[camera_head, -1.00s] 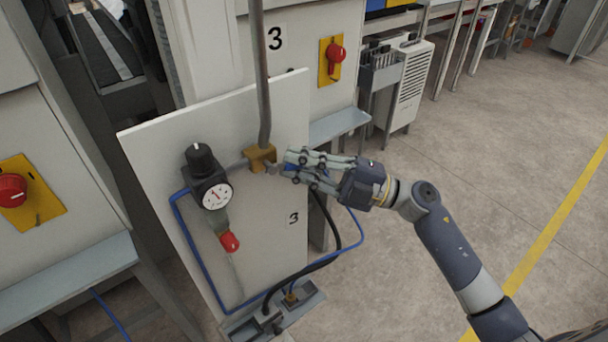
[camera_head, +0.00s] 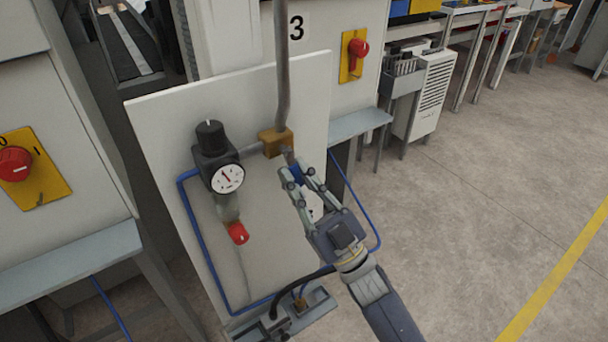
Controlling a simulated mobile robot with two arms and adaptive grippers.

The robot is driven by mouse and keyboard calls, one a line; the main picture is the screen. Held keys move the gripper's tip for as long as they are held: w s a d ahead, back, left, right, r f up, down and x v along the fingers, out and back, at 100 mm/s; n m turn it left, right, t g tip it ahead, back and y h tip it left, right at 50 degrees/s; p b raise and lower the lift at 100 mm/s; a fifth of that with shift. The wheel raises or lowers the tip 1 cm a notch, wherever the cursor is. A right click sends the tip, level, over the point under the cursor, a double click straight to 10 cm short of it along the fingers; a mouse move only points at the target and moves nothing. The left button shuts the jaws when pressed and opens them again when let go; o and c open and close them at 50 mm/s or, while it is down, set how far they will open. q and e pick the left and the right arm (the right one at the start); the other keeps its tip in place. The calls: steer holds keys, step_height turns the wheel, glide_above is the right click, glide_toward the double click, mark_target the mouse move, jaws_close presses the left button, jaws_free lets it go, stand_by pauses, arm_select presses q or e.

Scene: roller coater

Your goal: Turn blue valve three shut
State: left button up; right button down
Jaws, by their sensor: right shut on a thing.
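The blue valve handle (camera_head: 296,173) shows as a small blue patch between the fingers of my right gripper (camera_head: 295,176). It sits just below the brass fitting (camera_head: 275,142) on the white panel (camera_head: 160,125). My right gripper is shut on the handle, with its fingers pointing up and left; they hide most of it. My right arm comes in from the bottom. A sign with a black 3 (camera_head: 297,27) is on the machine behind the panel. My left gripper is not in view.
A black regulator with a gauge (camera_head: 228,178) and red-ended bowl (camera_head: 237,233) is left of the valve. A blue hose (camera_head: 189,225) runs around the panel. Red switches on yellow plates are at left (camera_head: 15,165) and behind (camera_head: 358,47). Open floor lies right.

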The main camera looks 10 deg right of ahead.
steer(key=shift+s+a+f+m+t+h, duration=0.1)
steer(key=shift+a+m+t+h, duration=0.15)
steer(key=shift+m+t+h, duration=0.65)
steer(key=shift+s+a+r+m+t+h, duration=0.1)
steer(key=shift+a+m+t+h, duration=0.2)
steer(key=shift+m+h, duration=1.05)
steer(key=shift+s+a+f+m+t+h, duration=0.1)
steer(key=shift+a+m+t+h, duration=0.15)
steer(key=shift+m+t+h, duration=0.85)
steer(key=shift+m+g, duration=0.4)
steer(key=shift+m, duration=0.05)
steer(key=c, duration=1.6)
jaws_free()
steer(key=v, duration=1.2)
